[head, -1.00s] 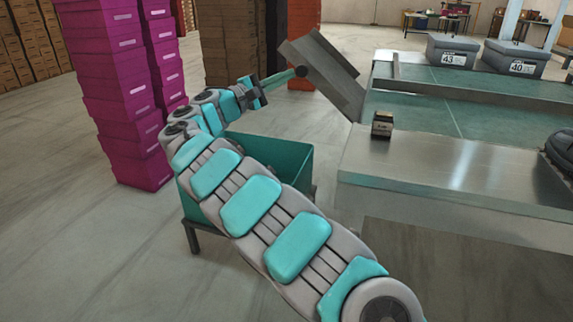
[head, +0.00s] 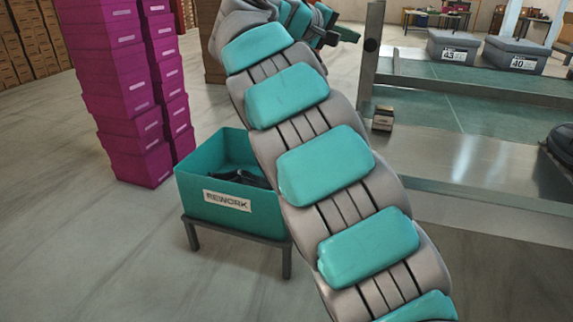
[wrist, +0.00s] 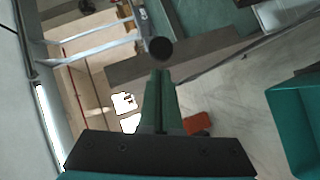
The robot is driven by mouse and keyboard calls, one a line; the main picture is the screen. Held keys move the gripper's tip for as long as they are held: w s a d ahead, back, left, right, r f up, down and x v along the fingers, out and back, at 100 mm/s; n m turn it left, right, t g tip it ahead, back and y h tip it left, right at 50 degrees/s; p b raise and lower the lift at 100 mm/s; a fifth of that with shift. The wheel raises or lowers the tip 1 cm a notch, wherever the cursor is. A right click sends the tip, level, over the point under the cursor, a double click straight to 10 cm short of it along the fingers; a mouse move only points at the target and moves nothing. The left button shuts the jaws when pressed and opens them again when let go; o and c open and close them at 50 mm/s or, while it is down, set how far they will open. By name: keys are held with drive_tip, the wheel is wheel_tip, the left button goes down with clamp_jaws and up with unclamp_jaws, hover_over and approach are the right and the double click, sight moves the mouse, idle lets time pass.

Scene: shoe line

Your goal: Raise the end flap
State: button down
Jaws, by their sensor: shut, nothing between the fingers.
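The end flap (head: 376,22) stands upright at the near-left end of the line in the head view, seen almost edge-on as a narrow grey metal strip. Its dark round knob (head: 372,45) shows on it, and the knob (wrist: 161,49) also shows in the wrist view, just beyond my fingertips. My gripper (head: 355,36) is at the flap's left side, close to the knob. In the wrist view my gripper (wrist: 160,74) has its green fingers together, with nothing between them. I cannot tell whether they touch the knob or flap.
The line's metal bench (head: 450,165) and green belt (head: 445,110) lie right of the flap, with a small box (head: 383,118) on the corner. Grey shoe boxes (head: 515,55) stand farther back. A teal rework bin (head: 215,200) and magenta box stacks (head: 115,85) are at left.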

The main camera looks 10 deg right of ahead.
drive_tip(key=shift+s+d, duration=0.3)
drive_tip(key=shift+d, duration=0.35)
drive_tip(key=shift+d+m, duration=0.1)
drive_tip(key=shift+m, duration=0.2)
